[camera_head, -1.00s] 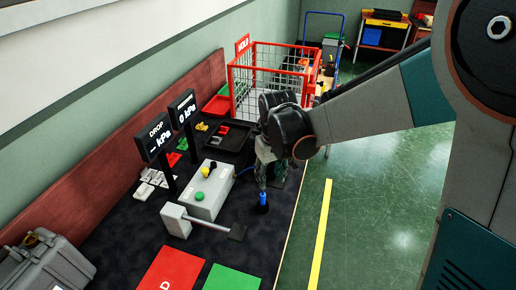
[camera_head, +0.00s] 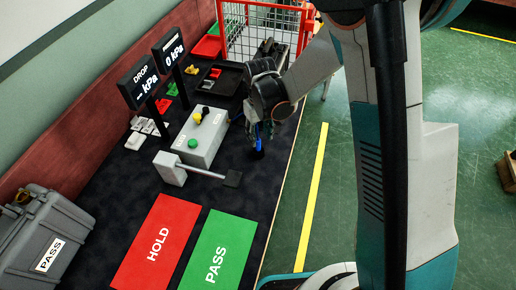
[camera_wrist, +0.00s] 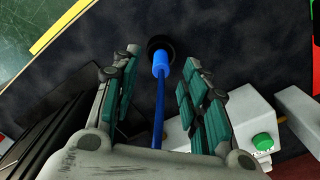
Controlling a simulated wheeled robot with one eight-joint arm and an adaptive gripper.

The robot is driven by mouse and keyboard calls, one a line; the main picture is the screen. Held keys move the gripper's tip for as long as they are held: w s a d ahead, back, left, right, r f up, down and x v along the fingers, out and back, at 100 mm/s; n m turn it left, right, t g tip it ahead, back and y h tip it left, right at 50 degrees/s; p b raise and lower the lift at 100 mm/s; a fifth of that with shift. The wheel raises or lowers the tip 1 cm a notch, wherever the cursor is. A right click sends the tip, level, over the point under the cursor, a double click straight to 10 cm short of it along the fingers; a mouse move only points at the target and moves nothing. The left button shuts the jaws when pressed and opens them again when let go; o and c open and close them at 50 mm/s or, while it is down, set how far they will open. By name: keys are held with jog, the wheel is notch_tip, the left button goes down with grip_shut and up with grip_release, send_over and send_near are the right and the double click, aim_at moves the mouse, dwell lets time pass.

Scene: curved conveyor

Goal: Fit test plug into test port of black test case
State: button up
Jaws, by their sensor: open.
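The blue test plug (camera_head: 258,152) stands on the dark bench near its right edge; in the wrist view it is a blue cylinder (camera_wrist: 161,62) on a round black base, with a blue hose running back between the fingers. My gripper (camera_head: 259,131) is open just above the plug. In the wrist view the fingers of my gripper (camera_wrist: 155,72) are spread either side of the hose, with the plug just beyond the tips and a gap on each side. A black ribbed object (camera_wrist: 62,128), possibly the black test case, shows at lower left; its port cannot be made out.
A grey box with a green button (camera_head: 200,138) and a lever press (camera_head: 171,168) stand left of my gripper. Red HOLD (camera_head: 157,240) and green PASS (camera_head: 218,252) mats lie in front. Two displays, a black tray (camera_head: 232,78) and a wire basket (camera_head: 262,28) are farther back.

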aim_at(258, 140)
jog(key=shift+w+a+f+b, duration=0.15)
jog(key=shift+f+b, duration=0.45)
jog(key=shift+f, duration=0.8)
jog(key=shift+w+a+f+b, duration=0.1)
jog(key=shift+f+b, duration=0.45)
jog(key=shift+f, duration=0.8)
jog(key=shift+s, duration=0.1)
jog(key=shift+r, duration=0.1)
jog(key=shift+c, duration=0.2)
grip_shut()
